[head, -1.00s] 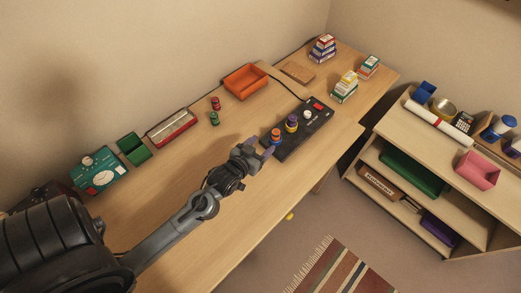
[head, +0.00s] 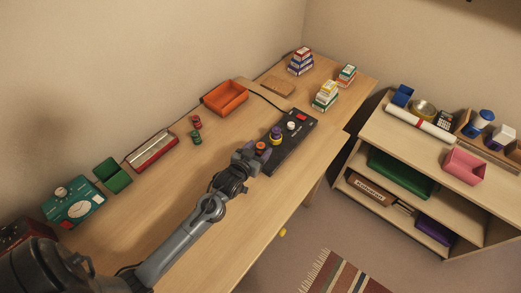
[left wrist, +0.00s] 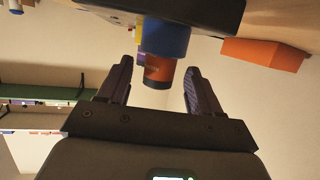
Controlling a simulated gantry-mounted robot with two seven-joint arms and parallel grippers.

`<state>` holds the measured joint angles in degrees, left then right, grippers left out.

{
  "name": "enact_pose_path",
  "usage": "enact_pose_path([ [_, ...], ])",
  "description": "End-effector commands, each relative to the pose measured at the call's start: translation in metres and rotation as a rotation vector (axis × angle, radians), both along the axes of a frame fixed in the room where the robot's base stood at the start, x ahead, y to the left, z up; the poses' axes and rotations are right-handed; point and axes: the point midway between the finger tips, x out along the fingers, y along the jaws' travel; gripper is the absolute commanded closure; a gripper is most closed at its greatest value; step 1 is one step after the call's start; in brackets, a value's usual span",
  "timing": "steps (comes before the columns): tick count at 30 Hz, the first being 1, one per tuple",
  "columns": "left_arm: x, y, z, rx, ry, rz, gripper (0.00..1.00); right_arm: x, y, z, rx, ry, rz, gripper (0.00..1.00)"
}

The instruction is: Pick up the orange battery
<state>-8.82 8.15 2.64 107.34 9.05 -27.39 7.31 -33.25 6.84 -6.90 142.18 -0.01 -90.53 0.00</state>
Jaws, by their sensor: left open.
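The orange battery (left wrist: 158,71) stands in a blue round holder (left wrist: 166,38) on a black panel (head: 272,166). In the left wrist view it hangs down from the holder, as that view is turned over. In the head view only its orange top (head: 261,145) shows beside the gripper. My left gripper (left wrist: 158,84) is open, with one finger on each side of the battery and a visible gap on both sides. In the head view the left gripper (head: 252,156) is at the near left end of the panel. My right gripper is out of view.
A yellow and purple piece (head: 276,134) and a white knob (head: 291,125) stand on the panel close by. An orange tray (head: 226,99) and small red and green pieces (head: 196,138) lie behind. The desk in front of the panel is clear.

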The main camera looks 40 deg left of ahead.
Motion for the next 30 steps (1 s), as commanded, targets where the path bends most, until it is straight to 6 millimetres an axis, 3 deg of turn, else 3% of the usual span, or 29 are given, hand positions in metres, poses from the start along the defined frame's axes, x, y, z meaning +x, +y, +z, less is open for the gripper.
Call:
enact_pose_path([
  [7, 0.029, 0.006, -0.008, 0.001, -0.002, 0.001, 0.36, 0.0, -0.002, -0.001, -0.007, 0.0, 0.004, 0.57],
  [17, 0.034, 0.007, -0.01, 0.001, -0.001, 0.0, 0.36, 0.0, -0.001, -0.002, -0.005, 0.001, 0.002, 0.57],
  [28, 0.033, 0.007, -0.01, 0.001, -0.001, 0.0, 0.91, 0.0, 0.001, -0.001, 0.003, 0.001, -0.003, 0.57],
  [30, 0.033, 0.007, -0.01, 0.0, -0.002, 0.0, 0.95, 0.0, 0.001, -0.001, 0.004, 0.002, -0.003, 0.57],
])
